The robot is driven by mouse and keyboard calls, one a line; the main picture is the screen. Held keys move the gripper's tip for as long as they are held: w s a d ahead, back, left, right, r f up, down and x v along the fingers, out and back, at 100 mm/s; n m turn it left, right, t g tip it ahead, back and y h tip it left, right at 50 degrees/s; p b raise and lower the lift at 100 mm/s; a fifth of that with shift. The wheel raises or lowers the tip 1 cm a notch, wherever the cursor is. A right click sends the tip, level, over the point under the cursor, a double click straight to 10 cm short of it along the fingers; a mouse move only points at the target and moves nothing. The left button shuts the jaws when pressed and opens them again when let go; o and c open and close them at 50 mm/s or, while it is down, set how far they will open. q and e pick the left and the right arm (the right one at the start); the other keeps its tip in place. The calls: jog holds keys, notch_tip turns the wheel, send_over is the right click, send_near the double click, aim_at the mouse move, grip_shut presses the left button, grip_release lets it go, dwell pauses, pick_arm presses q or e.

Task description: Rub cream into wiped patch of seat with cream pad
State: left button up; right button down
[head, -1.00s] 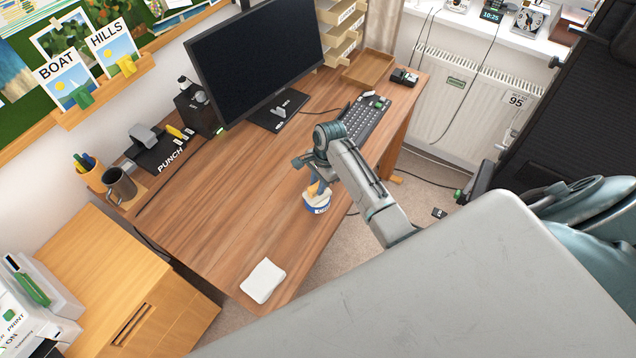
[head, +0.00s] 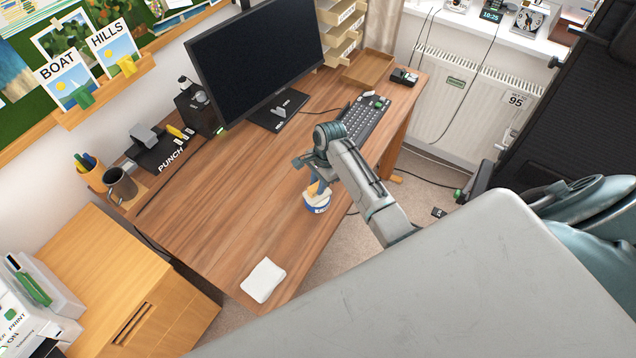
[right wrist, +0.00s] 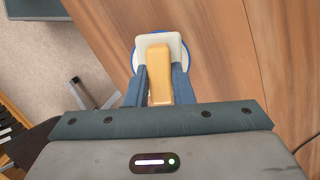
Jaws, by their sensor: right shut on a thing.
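My right gripper (head: 310,174) is shut on the yellow handle of the cream pad (head: 318,190), over the front edge of the desk. In the right wrist view the pad's yellow handle (right wrist: 159,75) stands between the fingers, with its pale base beyond. The blue and white tub (head: 317,205) stands directly under the pad, and its blue rim shows around the base in the right wrist view. I cannot tell how deep the pad sits in the tub. A black chair (head: 565,125) fills the upper right; no wiped patch can be made out on it. My left gripper is not in view.
A folded white cloth (head: 263,280) lies on the near corner of the wooden desk (head: 225,225). A monitor (head: 258,55), a keyboard (head: 366,118) and a hole punch (head: 158,152) stand farther back. The middle of the desk is clear. A radiator (head: 470,100) is behind.

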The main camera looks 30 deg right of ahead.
jog(key=shift+r, duration=3.5)
